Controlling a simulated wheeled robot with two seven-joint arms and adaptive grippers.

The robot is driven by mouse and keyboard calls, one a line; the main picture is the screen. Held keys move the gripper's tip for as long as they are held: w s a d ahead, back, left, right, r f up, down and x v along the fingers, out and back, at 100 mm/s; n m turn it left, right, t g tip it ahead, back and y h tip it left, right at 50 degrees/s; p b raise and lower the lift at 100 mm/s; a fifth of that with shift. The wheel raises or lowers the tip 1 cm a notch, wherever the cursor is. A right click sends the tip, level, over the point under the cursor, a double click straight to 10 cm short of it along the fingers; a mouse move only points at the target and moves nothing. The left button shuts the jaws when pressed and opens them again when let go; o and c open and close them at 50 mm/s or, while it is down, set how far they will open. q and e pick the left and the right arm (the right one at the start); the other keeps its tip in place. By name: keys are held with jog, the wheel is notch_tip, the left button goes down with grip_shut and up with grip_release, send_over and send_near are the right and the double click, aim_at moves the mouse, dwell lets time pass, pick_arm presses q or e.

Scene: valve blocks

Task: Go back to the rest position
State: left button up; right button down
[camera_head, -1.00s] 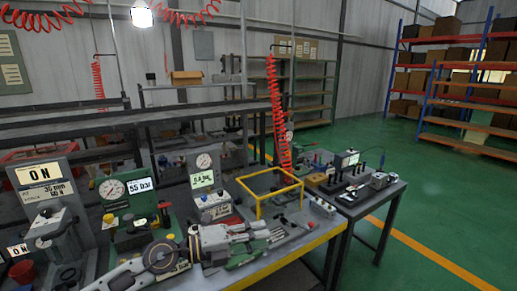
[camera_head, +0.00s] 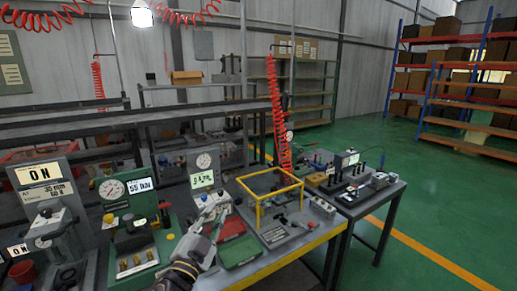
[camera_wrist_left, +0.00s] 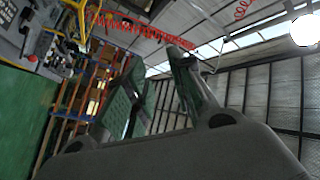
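My left gripper (camera_head: 212,208) is in the head view at the lower middle, its arm coming in from the bottom. It points up and away, over the bench in front of the gauge unit with a small display (camera_head: 203,180). In the left wrist view the two fingers (camera_wrist_left: 155,62) stand apart with nothing between them; wall, roof and shelves show behind. The gripper appears empty. My right gripper is in neither view.
Close to the left gripper are a red tray (camera_head: 231,227) and a green tray (camera_head: 239,251). The green press station (camera_head: 136,243) reads 55 bar. A yellow frame (camera_head: 270,186) stands to the right. Green floor (camera_head: 440,225) is clear at right.

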pick_arm(q)
jog(key=s+a+f+n+g+y, duration=0.3)
jog(key=a+f+n+g, duration=0.1)
jog(key=f, duration=0.5)
jog(key=s+a+f+n+g+y, duration=0.3)
jog(key=a+f+n, duration=0.15)
jog(key=f, duration=0.35)
jog(key=s+a+f+g+h, duration=0.1)
jog(key=s+f+g, duration=1.05)
jog(key=s, duration=0.75)
notch_tip(320, 180, down, 35)
jog(key=s+a, duration=0.1)
jog(key=s, duration=0.1)
jog(key=s+a+f, duration=0.3)
jog(key=s+f, duration=0.6)
jog(key=s, duration=0.1)
jog(key=s+a+f, duration=0.3)
jog(key=s+f, duration=0.7)
jog(key=s, duration=0.1)
jog(key=shift+a+f, duration=0.25)
jog(key=shift+f, duration=0.05)
